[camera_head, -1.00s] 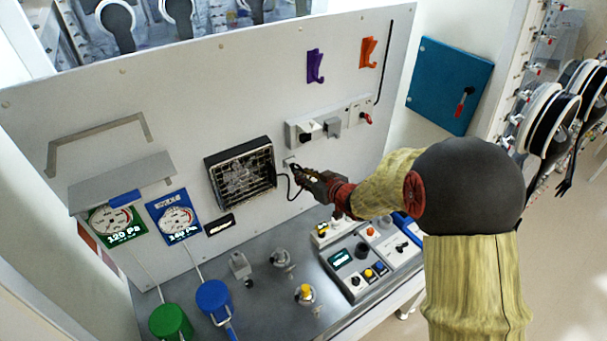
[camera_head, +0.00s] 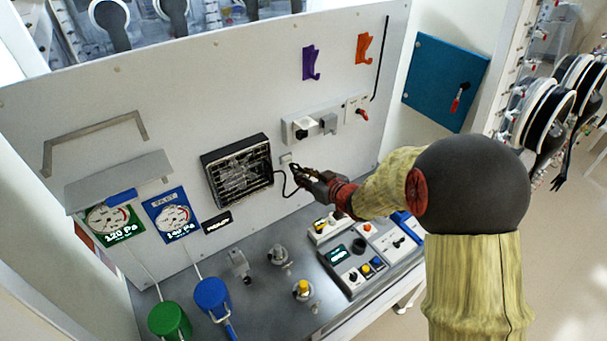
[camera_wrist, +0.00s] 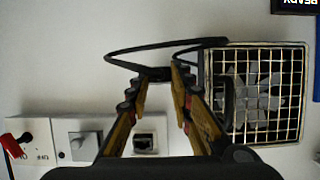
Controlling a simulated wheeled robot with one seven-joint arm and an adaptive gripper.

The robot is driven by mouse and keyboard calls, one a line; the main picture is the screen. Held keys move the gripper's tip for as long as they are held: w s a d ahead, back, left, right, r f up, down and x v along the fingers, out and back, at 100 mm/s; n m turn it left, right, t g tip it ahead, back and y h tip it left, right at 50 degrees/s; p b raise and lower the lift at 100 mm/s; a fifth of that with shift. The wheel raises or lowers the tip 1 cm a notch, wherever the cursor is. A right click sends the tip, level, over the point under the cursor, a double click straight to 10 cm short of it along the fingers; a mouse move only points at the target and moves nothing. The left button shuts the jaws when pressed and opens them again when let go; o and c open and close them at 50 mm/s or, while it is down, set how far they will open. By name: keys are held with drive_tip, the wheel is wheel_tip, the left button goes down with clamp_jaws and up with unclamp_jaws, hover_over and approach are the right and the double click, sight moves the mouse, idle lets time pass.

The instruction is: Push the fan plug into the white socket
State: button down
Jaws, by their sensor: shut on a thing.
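My gripper (camera_wrist: 155,78) is shut on the black fan plug (camera_wrist: 155,73), which is largely hidden between the fingertips. It is close to the wall panel, just right of the fan (camera_head: 238,170) in the head view. The black cable (camera_head: 283,186) loops from the fan to the fingertips. The white socket (camera_wrist: 146,137), with a dark opening, is on the white strip; in the head view this socket (camera_head: 302,129) is above my gripper (camera_head: 295,169). The plug is apart from the socket.
A grey square part (camera_head: 328,123) and a red switch (camera_head: 361,114) are right of the socket. Hooks hang above. Control boxes (camera_head: 365,255) and valves stand on the bench below.

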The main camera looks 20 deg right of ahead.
drive_tip(key=shift+s, duration=0.1)
drive_tip(key=shift+s+d+p, duration=0.15)
drive_tip(key=shift+s+d, duration=0.1)
drive_tip(key=shift+s, duration=0.5)
drive_tip(key=shift+s+d+p, duration=0.2)
drive_tip(key=shift+s+d, duration=0.05)
drive_tip(key=shift+s, duration=0.55)
drive_tip(key=shift+s+d+p, duration=0.15)
drive_tip(key=shift+s+d, duration=0.1)
drive_tip(key=shift+s, duration=0.5)
drive_tip(key=shift+r, duration=0.1)
drive_tip(key=s+d+r+p, duration=0.1)
drive_tip(key=d+r+p, duration=0.1)
drive_tip(key=r+p, duration=0.3)
drive_tip(key=s+d+r+p, duration=0.2)
drive_tip(key=r+p, duration=0.4)
drive_tip(key=p, duration=0.2)
drive_tip(key=shift+d+r, duration=0.15)
drive_tip(key=shift+d, duration=0.15)
drive_tip(key=shift+w, duration=0.1)
drive_tip(key=shift+w+a+b, duration=0.2)
drive_tip(key=shift+w+a, duration=0.1)
drive_tip(key=shift+w, duration=0.6)
drive_tip(key=shift+w+a+b, duration=0.2)
drive_tip(key=shift+w+a, duration=0.1)
drive_tip(key=shift+w, duration=0.6)
drive_tip(key=shift+w+a+b, duration=0.2)
drive_tip(key=shift+w+a, duration=0.1)
drive_tip(key=shift+w, duration=0.6)
